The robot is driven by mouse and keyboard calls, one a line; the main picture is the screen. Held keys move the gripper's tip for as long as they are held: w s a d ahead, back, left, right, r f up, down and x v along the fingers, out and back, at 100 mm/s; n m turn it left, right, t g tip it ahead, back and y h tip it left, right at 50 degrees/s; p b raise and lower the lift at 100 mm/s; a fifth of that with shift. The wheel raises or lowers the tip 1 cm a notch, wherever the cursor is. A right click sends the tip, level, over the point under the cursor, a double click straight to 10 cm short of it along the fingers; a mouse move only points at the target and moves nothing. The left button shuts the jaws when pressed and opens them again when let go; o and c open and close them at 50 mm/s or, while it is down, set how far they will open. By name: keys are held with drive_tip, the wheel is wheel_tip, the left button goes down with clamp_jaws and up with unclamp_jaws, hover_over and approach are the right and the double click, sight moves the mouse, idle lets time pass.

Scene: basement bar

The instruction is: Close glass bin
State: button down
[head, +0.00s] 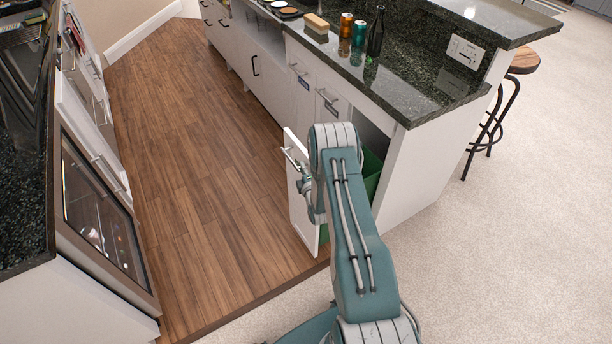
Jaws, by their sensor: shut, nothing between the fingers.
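The glass bin is a pull-out unit at the near end of the bar counter, and it stands open. Its white front panel (302,214) sticks out over the wooden floor, away from the cabinet. A green bin (372,174) shows behind the panel, partly covered by my arm. My gripper (299,168) is at the upper part of the front panel, near its handle. It is shut and empty, and partly hidden by my own arm. I cannot tell whether it touches the panel.
Closed white cabinets (262,72) line the counter. A glass-door appliance (95,210) stands at left. The wooden floor (190,150) between is clear. A stool (523,62) stands at right.

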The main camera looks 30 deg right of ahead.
drive_tip(key=shift+w+d, duration=0.1)
drive_tip(key=shift+w, duration=0.2)
